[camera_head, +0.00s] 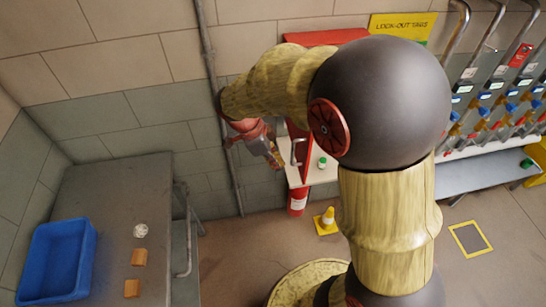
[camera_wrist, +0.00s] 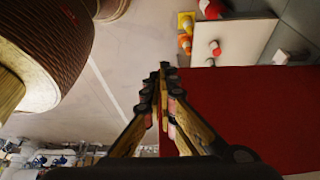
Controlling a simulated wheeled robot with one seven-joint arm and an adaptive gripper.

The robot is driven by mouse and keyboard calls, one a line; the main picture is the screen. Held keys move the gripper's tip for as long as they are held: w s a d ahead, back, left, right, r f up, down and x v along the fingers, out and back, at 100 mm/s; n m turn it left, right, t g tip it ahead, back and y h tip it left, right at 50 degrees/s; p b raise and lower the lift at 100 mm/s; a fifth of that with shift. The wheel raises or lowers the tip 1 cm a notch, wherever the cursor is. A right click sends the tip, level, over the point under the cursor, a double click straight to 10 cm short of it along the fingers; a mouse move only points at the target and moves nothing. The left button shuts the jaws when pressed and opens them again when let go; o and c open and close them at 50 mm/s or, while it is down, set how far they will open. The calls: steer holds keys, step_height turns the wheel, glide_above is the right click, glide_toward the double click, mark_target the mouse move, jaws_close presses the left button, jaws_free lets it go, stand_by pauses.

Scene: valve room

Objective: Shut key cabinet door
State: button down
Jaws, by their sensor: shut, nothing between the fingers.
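The key cabinet (camera_head: 315,38) shows a red top on the back wall, mostly hidden behind my arm. Its red door (camera_head: 298,152), with a pale bar handle (camera_head: 296,152), stands out from the wall and looks open; its exact angle is hard to tell. In the wrist view the door (camera_wrist: 245,115) is a broad red panel filling the right side. My gripper (camera_head: 277,163) is left of the door in the head view, shut and empty. In the wrist view its fingertips (camera_wrist: 163,70) lie at the panel's left edge; I cannot tell whether they touch it.
A white shelf (camera_head: 318,175) holds a green-capped bottle (camera_head: 322,163). A red cylinder (camera_head: 298,200) and yellow cone (camera_head: 327,220) are below. A bench with a blue bin (camera_head: 57,262) stands left. A vertical pipe (camera_head: 213,75) runs beside my gripper. A lock-out tag rack stands right.

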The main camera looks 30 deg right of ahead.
steer(key=s+d+f, duration=0.1)
steer(key=d+f, duration=0.2)
steer(key=d, duration=0.2)
steer(key=shift+s+d+f, duration=0.15)
steer(key=shift+s+f, duration=0.2)
steer(key=shift+f, duration=0.05)
